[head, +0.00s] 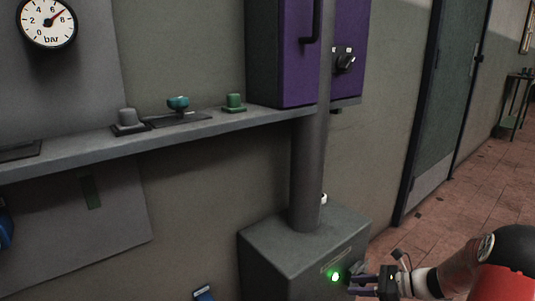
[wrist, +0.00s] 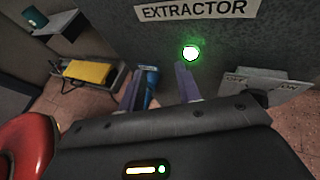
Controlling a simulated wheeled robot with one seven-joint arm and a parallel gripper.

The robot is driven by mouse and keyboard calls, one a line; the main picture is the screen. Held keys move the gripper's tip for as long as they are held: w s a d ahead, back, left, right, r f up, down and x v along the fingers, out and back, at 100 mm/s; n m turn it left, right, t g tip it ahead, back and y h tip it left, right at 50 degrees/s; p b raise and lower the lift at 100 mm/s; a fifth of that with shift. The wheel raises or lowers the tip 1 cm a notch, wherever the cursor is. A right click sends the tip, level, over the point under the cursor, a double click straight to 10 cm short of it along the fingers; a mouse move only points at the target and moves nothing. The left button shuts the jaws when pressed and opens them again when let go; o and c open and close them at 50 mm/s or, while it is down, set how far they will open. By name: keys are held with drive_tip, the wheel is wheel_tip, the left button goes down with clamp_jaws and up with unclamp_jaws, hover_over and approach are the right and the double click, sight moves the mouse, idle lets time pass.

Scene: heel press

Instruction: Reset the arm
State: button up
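My gripper (head: 362,286) is at the lower right of the head view, in front of the grey extractor box (head: 300,252). A green lamp (head: 335,277) glows on that box, left of my fingers. In the wrist view my gripper (wrist: 158,88) shows two fingers spread apart with nothing between them. The wrist view shows the EXTRACTOR label (wrist: 194,9) above the lit lamp (wrist: 190,53). An OFF/ON switch plate (wrist: 268,84) is to the right of the fingers. I cannot tell whether a finger touches the box.
A shelf (head: 215,124) with knobs runs along the wall to a purple cabinet (head: 283,60). A vertical pipe (head: 307,150) rises from the box. A yellow pedal (wrist: 88,73) is at left in the wrist view. Tiled floor (head: 455,195) is open at the right.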

drive_tip(key=s+a+r+n+g+h, duration=0.4)
drive_tip(key=s+a+r+n+h, duration=0.2)
drive_tip(key=s+a+r+n, duration=0.5)
drive_tip(key=s+r+n+t+h, duration=0.2)
drive_tip(key=s+r+n+h, duration=0.1)
drive_tip(key=s+n, duration=0.3)
drive_tip(key=s+r+n+t+h, duration=0.2)
drive_tip(key=s+r+n+h, duration=0.1)
drive_tip(key=s+n, duration=0.4)
drive_tip(key=shift+s+d+r+p, duration=0.15)
drive_tip(key=shift+s+r+p, duration=0.2)
drive_tip(key=shift+s+r, duration=0.55)
